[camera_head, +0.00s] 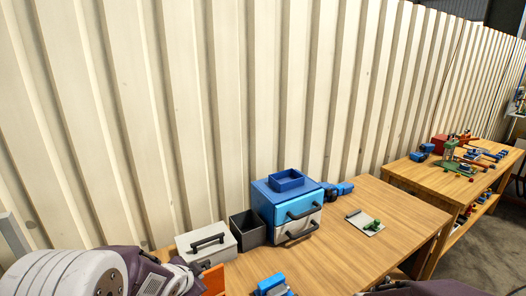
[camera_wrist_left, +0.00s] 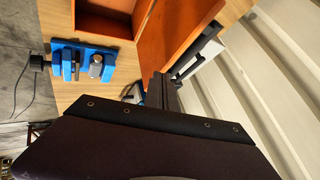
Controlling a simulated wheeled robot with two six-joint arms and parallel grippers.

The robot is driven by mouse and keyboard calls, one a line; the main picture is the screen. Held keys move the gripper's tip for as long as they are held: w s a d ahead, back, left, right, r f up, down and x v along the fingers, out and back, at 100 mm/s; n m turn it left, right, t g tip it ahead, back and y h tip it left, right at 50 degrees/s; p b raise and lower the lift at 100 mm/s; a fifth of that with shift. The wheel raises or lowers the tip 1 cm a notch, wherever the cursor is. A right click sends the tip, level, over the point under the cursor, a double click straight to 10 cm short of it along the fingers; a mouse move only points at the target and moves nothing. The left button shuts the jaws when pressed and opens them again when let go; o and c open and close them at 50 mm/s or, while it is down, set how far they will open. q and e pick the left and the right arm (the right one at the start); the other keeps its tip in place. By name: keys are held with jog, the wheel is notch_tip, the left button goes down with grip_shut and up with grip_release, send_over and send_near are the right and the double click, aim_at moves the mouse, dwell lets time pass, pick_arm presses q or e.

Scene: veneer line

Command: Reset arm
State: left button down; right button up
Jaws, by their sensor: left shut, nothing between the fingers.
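My left arm enters the head view at the lower left, with white and purple links. Its left gripper (camera_head: 190,274) is at the bottom edge beside the grey box with a handle (camera_head: 207,243), and is partly cut off and hidden by the arm. In the left wrist view the dark gripper fingers (camera_wrist_left: 161,92) are together with nothing between them. A purple part of mine shows at the bottom right of the head view; no right gripper is visible.
The wooden table (camera_head: 335,238) carries a blue drawer box (camera_head: 272,200), a dark open bin (camera_head: 247,232), a blue tool (camera_head: 270,285) and a small pale board (camera_head: 364,222). A second table (camera_head: 428,178) with tools stands at right. A corrugated wall (camera_head: 240,100) runs behind.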

pick_arm(q)
jog(key=s+d+f+n+g+b, duration=0.1)
jog(key=s+f+n+g, duration=0.2)
jog(key=s, duration=0.6)
jog(key=s+d+f+n+g+b, duration=0.1)
jog(key=s+f+n+g, duration=0.3)
jog(key=s, duration=0.6)
notch_tip(320, 180, down, 3)
jog(key=shift+s+d+r+n, duration=0.15)
jog(key=shift+s+n, duration=0.1)
jog(key=shift+n, duration=0.85)
pick_arm(e)
notch_tip(320, 180, down, 6)
jog(key=shift+w+d+r, duration=0.1)
jog(key=shift+r, duration=0.15)
